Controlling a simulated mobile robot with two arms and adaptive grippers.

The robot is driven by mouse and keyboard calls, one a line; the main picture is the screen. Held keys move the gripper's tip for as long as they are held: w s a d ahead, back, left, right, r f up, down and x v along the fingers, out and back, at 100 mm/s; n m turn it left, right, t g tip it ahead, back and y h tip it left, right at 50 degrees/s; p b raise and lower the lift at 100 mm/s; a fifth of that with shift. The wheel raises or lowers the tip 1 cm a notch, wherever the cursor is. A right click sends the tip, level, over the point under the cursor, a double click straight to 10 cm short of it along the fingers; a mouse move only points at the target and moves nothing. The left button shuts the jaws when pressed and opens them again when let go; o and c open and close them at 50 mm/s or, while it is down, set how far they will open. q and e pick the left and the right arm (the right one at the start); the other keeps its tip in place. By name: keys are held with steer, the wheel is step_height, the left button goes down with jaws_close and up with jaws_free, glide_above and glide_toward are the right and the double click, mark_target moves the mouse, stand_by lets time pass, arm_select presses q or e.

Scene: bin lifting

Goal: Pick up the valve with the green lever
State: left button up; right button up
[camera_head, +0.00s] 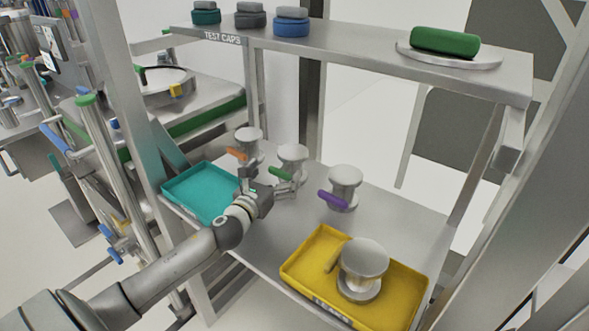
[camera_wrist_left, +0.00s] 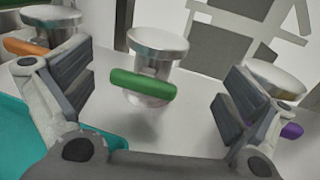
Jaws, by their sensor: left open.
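The valve with the green lever (camera_head: 292,157) stands upright on the grey shelf, between a valve with an orange lever and one with a purple lever. In the left wrist view, the green-lever valve (camera_wrist_left: 157,50) is centred ahead, its green lever (camera_wrist_left: 143,84) facing the camera. My left gripper (camera_head: 279,188) is open and empty, just in front of this valve. Its fingers (camera_wrist_left: 155,92) spread to either side of the valve in the wrist view, apart from it. My right gripper is not in view.
The orange-lever valve (camera_head: 248,136) and purple-lever valve (camera_head: 345,178) stand close on both sides. A teal tray (camera_head: 187,193) lies left; a yellow tray (camera_head: 318,245) holding a valve (camera_head: 364,259) lies at front right. An upper shelf (camera_head: 370,58) carries caps.

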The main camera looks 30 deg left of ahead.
mark_target(292, 152)
arm_select(q)
steer(key=shift+w+a+r, duration=0.1)
steer(key=shift+w, duration=0.35)
steer(key=w, duration=0.3)
steer(key=shift+w+a, duration=0.1)
steer(key=shift+a, duration=0.1)
steer(key=shift+w+a+p, duration=0.1)
steer(key=shift+w+p, duration=0.2)
steer(key=shift+w, duration=0.6)
steer(key=shift+w+a+p, duration=0.2)
steer(key=shift+w, duration=0.95)
steer(key=shift+w+a+p, duration=0.15)
steer(key=shift+w+a, duration=0.05)
steer(key=shift+w, duration=0.95)
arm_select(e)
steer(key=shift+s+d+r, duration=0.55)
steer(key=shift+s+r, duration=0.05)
arm_select(q)
steer(key=shift+c, duration=0.3)
steer(key=c, duration=1.4)
steer(key=shift+r, duration=0.1)
steer(key=shift+c, duration=1.2)
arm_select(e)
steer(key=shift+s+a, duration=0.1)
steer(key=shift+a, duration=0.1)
arm_select(q)
steer(key=shift+a, duration=0.1)
